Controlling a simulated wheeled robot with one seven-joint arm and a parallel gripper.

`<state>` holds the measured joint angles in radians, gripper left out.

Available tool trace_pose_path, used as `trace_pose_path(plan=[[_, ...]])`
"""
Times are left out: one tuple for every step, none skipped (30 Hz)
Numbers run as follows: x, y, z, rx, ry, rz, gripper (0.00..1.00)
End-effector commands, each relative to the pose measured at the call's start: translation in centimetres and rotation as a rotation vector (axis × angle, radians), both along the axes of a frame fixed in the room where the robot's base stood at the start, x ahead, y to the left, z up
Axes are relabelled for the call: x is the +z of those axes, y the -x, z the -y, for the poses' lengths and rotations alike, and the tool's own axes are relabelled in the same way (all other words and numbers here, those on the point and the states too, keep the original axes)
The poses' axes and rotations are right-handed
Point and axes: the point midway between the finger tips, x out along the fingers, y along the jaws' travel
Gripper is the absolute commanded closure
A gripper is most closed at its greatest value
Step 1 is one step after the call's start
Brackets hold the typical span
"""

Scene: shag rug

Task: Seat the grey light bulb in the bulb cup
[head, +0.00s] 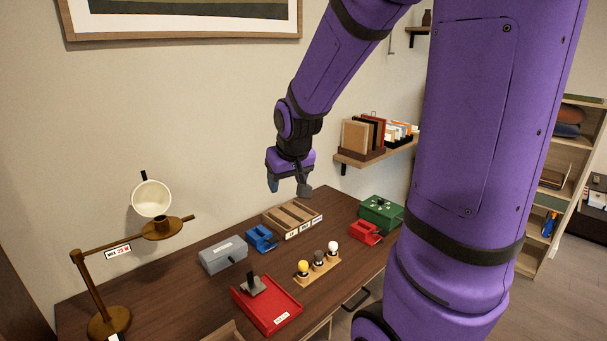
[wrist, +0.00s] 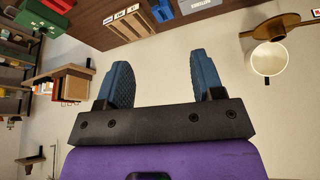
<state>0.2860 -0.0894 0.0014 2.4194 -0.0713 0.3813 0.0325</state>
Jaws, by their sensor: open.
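The grey light bulb (head: 319,257) stands upright in the middle of a small wooden stand (head: 306,277), between a yellow bulb (head: 303,267) and a white bulb (head: 332,249). A brass cup-like fitting (head: 161,228) sits on the arm of the desk lamp at the left, next to a cream shade (head: 151,196); it appears to be the bulb cup. The fitting also shows in the wrist view (wrist: 272,28). My gripper (head: 288,188) is high above the back of the desk, well above the bulbs. Its blue fingers (wrist: 162,78) are apart, with nothing between them.
A red tray (head: 268,318), a grey box (head: 223,257), a blue item (head: 261,239), a compartment tray (head: 292,217), a red item (head: 365,232) and a green box (head: 381,209) stand on the desk. A wall shelf (head: 372,151) holds files. Air around my gripper is clear.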

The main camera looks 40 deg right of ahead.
Motion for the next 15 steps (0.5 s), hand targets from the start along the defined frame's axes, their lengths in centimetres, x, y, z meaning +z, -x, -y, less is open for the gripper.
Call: trace_pose_path(plan=[[1.5, 0.9, -1.2, 0.020, 0.002, 0.012, 0.39], [2.3, 1.5, -1.8, 0.030, 0.002, 0.013, 0.39], [3.1, 2.4, -2.7, 0.043, 0.001, 0.013, 0.39], [3.8, 3.0, -3.3, 0.053, 0.000, 0.016, 0.39], [4.4, 3.7, -3.8, 0.063, -0.001, 0.018, 0.39], [5.3, 4.6, -4.6, 0.077, -0.003, 0.020, 0.39], [5.8, 5.3, -5.2, 0.087, -0.005, 0.022, 0.39], [6.4, 6.0, -5.8, 0.099, -0.005, 0.023, 0.39], [7.1, 7.1, -6.5, 0.113, -0.007, 0.024, 0.39], [7.6, 7.8, -7.0, 0.124, -0.009, 0.026, 0.39], [8.0, 8.6, -7.5, 0.134, -0.010, 0.027, 0.39], [8.6, 9.7, -8.1, 0.149, -0.012, 0.029, 0.39], [9.0, 10.5, -8.6, 0.160, -0.014, 0.032, 0.39], [9.4, 11.4, -9.0, 0.170, -0.017, 0.034, 0.39], [9.8, 12.4, -9.6, 0.185, -0.019, 0.035, 0.39]])
